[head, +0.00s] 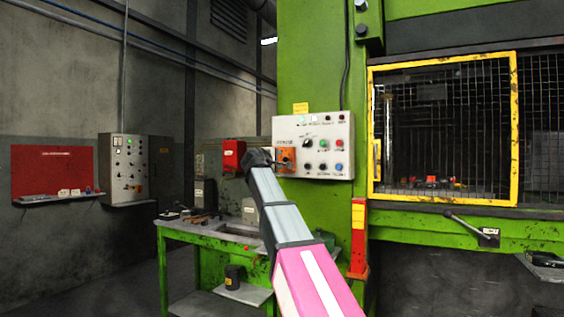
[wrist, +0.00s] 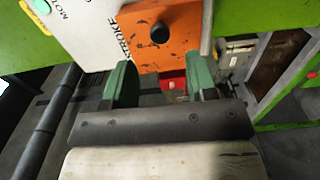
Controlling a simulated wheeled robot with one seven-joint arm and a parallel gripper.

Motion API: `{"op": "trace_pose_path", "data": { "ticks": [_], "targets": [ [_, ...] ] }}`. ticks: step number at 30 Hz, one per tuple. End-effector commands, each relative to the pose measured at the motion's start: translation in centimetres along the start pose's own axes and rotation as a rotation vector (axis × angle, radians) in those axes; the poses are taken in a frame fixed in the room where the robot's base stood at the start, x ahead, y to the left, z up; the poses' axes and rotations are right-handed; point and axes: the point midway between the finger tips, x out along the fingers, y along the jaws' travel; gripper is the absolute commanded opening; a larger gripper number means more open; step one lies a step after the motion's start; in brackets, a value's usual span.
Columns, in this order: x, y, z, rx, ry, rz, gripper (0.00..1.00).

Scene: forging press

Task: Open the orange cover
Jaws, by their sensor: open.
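The orange cover (head: 287,155) is a small, worn plate on the lower left of the white control panel (head: 315,130), partly hidden by my gripper in the head view. In the wrist view the orange cover (wrist: 182,22) is at the top centre, with a round black knob (wrist: 159,33) on it. It appears to lie flat against the panel. My gripper (wrist: 160,80) is open, its two green fingers apart with nothing between them. The cover's lower part shows between and beyond the fingertips. In the head view my gripper (head: 262,158) is at the cover's left edge; contact cannot be told.
A red box (head: 233,154) is just left of my gripper. A green workbench (head: 172,232) with small items stands below. The yellow-framed mesh guard (head: 443,58) of the green press is to the right. A grey control box (head: 123,168) hangs on the left wall.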

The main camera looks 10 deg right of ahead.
Motion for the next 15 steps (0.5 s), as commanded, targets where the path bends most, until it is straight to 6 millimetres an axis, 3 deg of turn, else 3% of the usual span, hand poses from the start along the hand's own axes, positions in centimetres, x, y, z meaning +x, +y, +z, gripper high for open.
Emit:
{"op": "trace_pose_path", "data": {
  "ticks": [1, 6, 15],
  "targets": [
    [1.2, 0.1, -0.1, 0.0, -0.003, -0.001, 0.52],
    [3.8, 0.1, -0.1, 0.001, -0.001, -0.001, 0.52],
    [5.8, 0.0, 0.0, 0.001, 0.001, -0.001, 0.52]
  ]
}}
